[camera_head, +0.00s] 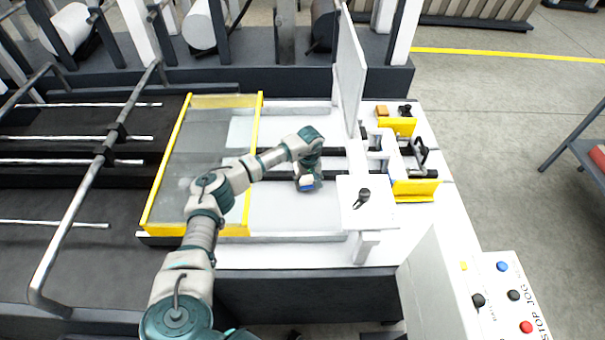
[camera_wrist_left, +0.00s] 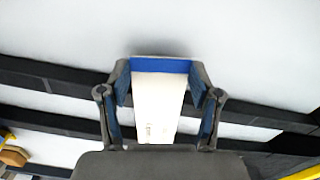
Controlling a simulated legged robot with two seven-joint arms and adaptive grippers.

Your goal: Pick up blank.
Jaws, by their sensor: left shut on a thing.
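My left gripper (camera_head: 308,184) reaches over the feed bed of the machine. It is shut on a blank, which in the left wrist view is a narrow white piece (camera_wrist_left: 157,105) with a blue band at its far end. The left gripper's fingers (camera_wrist_left: 160,100) are on both sides of it. In the head view the blank is mostly hidden by the gripper, with only a small blue and white bit (camera_head: 307,184) showing. Whether it touches the surface below I cannot tell. My right gripper is not in view.
A yellow-framed clear guard (camera_head: 205,150) lies left of the gripper. A tall white plate (camera_head: 350,70) stands behind right, with a white bracket with a black knob (camera_head: 362,200) in front. A control panel with coloured buttons (camera_head: 505,295) is at lower right. Dark rails (camera_head: 295,163) cross the bed.

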